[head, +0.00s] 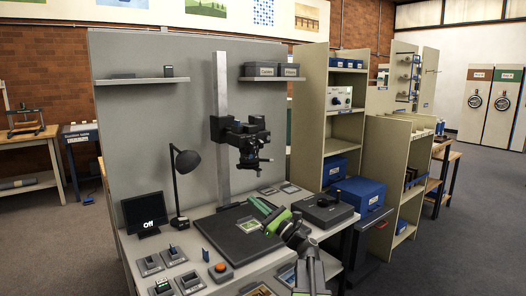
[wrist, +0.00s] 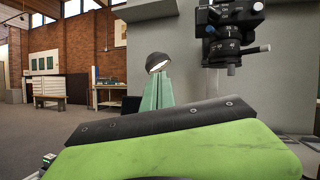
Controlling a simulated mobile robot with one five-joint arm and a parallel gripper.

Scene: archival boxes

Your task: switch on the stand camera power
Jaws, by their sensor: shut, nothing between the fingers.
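The stand camera (head: 240,140) is black and sits on a grey upright column above a dark baseboard (head: 232,240). Its lens end shows at upper right in the wrist view (wrist: 232,35). A small monitor (head: 144,215) on the left of the bench reads "Off". Several small switch boxes (head: 150,265) stand at the bench's front left, beside a box with an orange button (head: 220,269). I cannot tell which one powers the camera. My gripper (head: 262,207), with green fingers, is over the right part of the baseboard, shut and empty. Its green finger shows in the wrist view (wrist: 157,95).
A desk lamp (head: 180,180) stands behind the switches. A black case (head: 323,209) lies on the bench's right. Shelves (head: 345,125) with blue boxes (head: 360,193) stand further right. A grey back panel (head: 150,130) closes off the bench's rear. Open floor (head: 60,245) lies at left.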

